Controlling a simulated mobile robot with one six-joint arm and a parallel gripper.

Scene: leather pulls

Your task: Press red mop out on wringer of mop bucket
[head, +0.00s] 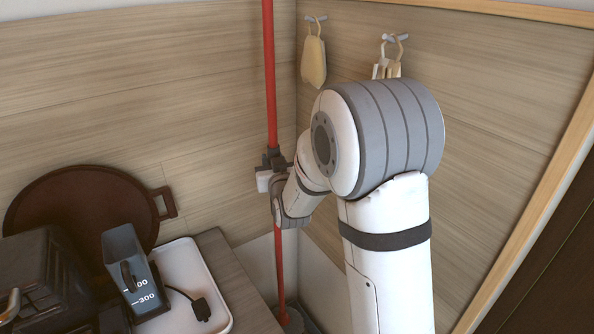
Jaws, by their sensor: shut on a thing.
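The red mop (270,80) stands nearly upright near the wall corner; its long red handle runs from the top edge of the head view down behind the counter. My gripper (272,159) is shut around the handle at about mid-height of the picture. Below the gripper the handle continues down to a grey thing at the bottom edge, only partly in view. I cannot tell whether that is the mop head, the wringer or the bucket. The counter edge and the frame's bottom hide the rest.
A counter (246,290) at the left holds a white tray (182,262), a grey measuring container (126,262), a dark appliance (40,280) and a round brown pan (80,208) against the wall. A dark panel stands at the right.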

